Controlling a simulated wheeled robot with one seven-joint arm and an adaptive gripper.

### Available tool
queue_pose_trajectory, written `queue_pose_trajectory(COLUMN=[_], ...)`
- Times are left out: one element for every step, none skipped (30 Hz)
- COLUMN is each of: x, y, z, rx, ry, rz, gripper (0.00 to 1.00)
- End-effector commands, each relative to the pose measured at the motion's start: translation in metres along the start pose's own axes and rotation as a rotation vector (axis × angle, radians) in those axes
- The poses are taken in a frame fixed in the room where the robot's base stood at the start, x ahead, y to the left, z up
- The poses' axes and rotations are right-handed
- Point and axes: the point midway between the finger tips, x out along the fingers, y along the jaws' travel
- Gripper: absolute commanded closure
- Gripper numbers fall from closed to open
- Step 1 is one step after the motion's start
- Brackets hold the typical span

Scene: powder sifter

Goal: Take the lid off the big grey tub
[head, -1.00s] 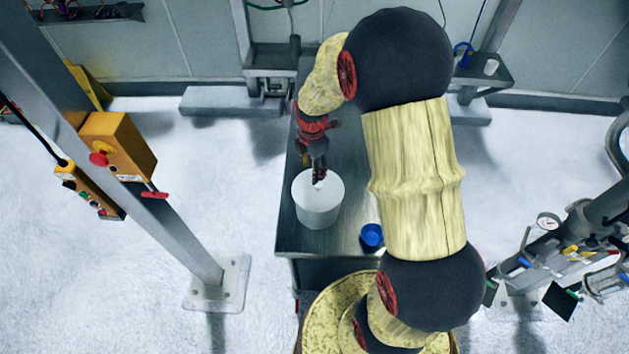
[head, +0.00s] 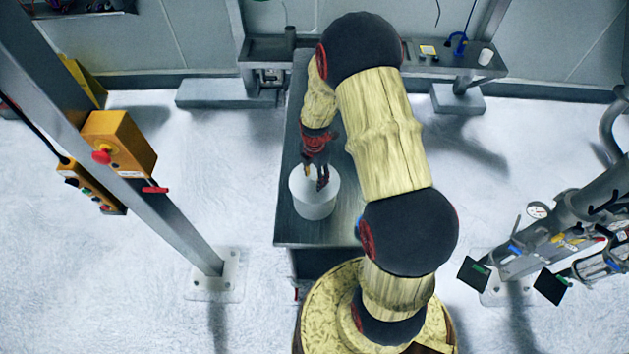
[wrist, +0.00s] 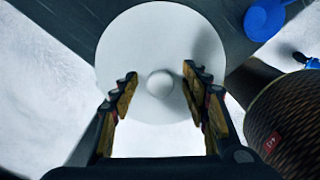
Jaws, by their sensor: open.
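The big tub (head: 314,207) looks pale grey-white and stands upright near the front left of the metal table. Its round lid (wrist: 160,45) is on top and fills the middle of the wrist view. A small round knob (wrist: 160,84) sits at the lid's centre. My gripper (wrist: 158,82) is open above the lid, with one finger on each side of the knob. A gap shows between each finger and the knob. In the head view my gripper (head: 316,176) is over the tub's top. I cannot tell its exact height above the lid.
The metal table (head: 288,235) has bare room around the tub. A blue container (wrist: 265,18) stands near the tub, at the upper right of the wrist view. A steel post (head: 150,190) with a yellow control box (head: 122,141) stands at the left.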

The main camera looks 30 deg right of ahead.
Motion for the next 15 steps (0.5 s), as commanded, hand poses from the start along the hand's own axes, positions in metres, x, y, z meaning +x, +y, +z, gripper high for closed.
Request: queue_pose_trajectory(x=[0.0003, 0.0003, 0.0003, 0.0002, 0.0002, 0.0002, 0.0001, 0.0001, 0.0001, 0.0000, 0.0000, 0.0000, 0.0000, -0.0001, -0.0001], y=[0.0001, 0.0001, 0.0001, 0.0001, 0.0001, 0.0001, 0.0001, 0.0001, 0.0001, 0.0001, 0.0001, 0.0001, 0.0001, 0.0001, 0.0001], z=[0.0000, 0.0000, 0.0000, 0.0000, 0.0000, 0.0000, 0.0000, 0.0000, 0.0000, 0.0000, 0.0000, 0.0000, 0.0000, 0.0000, 0.0000], rx=[0.000, 0.000, 0.000, 0.000, 0.000, 0.000, 0.000, 0.000, 0.000, 0.000, 0.000, 0.000, 0.000, 0.000, 0.000], ry=[0.000, 0.000, 0.000, 0.000, 0.000, 0.000, 0.000, 0.000, 0.000, 0.000, 0.000, 0.000, 0.000, 0.000, 0.000], rz=[0.000, 0.000, 0.000, 0.000, 0.000, 0.000, 0.000, 0.000, 0.000, 0.000, 0.000, 0.000, 0.000, 0.000, 0.000], gripper=[0.54, 0.54, 0.54, 0.54, 0.54, 0.56, 0.57, 0.59, 0.61, 0.63, 0.65, 0.67, 0.69, 0.70, 0.73])
